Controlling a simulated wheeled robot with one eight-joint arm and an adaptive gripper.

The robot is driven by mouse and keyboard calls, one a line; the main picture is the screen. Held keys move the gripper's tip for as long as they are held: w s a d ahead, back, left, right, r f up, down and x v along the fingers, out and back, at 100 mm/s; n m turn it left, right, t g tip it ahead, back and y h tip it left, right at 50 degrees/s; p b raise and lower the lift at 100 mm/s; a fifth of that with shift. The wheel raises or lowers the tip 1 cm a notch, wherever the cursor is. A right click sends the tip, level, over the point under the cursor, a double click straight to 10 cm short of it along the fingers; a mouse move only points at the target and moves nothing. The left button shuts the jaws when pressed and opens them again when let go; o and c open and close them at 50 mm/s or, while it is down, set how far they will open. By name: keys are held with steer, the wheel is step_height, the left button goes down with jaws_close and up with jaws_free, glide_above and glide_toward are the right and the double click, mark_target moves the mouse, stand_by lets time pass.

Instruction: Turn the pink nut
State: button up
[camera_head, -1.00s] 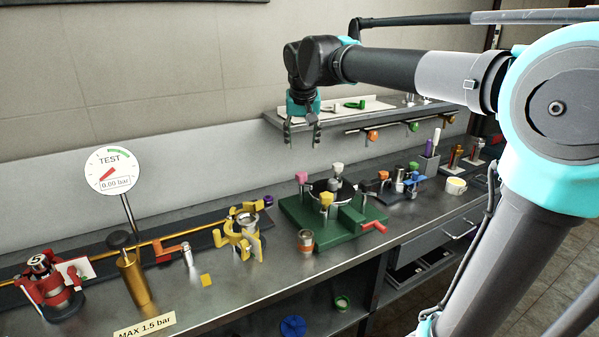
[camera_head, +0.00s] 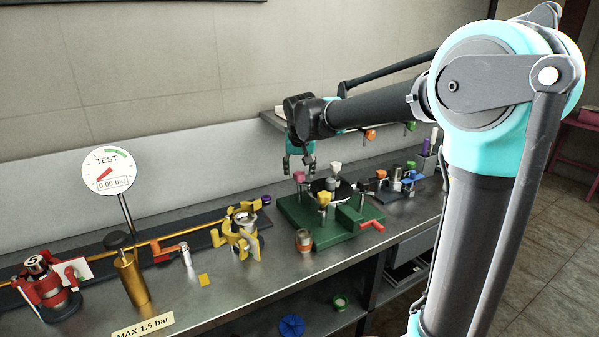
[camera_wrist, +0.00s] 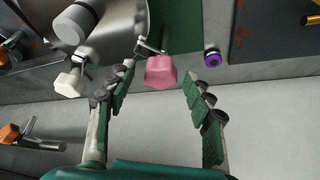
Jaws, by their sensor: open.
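The pink nut (camera_head: 299,177) stands at the back left corner of the green fixture (camera_head: 330,238) on the bench. In the wrist view the pink nut (camera_wrist: 161,72) is a faceted pink knob on a thin metal rod, lying between the fingertips in the picture. My gripper (camera_head: 300,166) hangs just above the pink nut, fingers downward. In the wrist view my gripper (camera_wrist: 158,78) is open, with clear gaps on both sides of the nut. I see no contact.
White (camera_head: 336,168), grey (camera_head: 333,185) and yellow (camera_head: 324,199) knobs stand around the fixture's dark disc. A red handle (camera_head: 371,225) sticks out at its right. A purple-topped piece (camera_wrist: 211,58) lies near my right finger. Yellow clamp parts (camera_head: 237,236) stand to the left.

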steer(key=c, duration=1.1)
steer(key=shift+c, duration=0.2)
steer(key=shift+n, duration=0.3)
steer(key=n, duration=0.1)
steer(key=n+y, duration=0.1)
steer(key=n, duration=0.1)
steer(key=shift+w+d+n+g+y, duration=0.1)
steer(key=shift+d+n+g+y, duration=0.05)
steer(key=shift+n+g+y, duration=0.15)
steer(key=n+g+y, duration=0.1)
steer(key=n, duration=0.3)
steer(key=shift+w+d+n, duration=0.1)
steer(key=shift+n, duration=0.2)
steer(key=n+g+y, duration=0.1)
steer(key=n, duration=0.3)
steer(key=shift+w, duration=0.15)
steer(key=shift+n+g, duration=1)
steer(key=shift+n, duration=1.2)
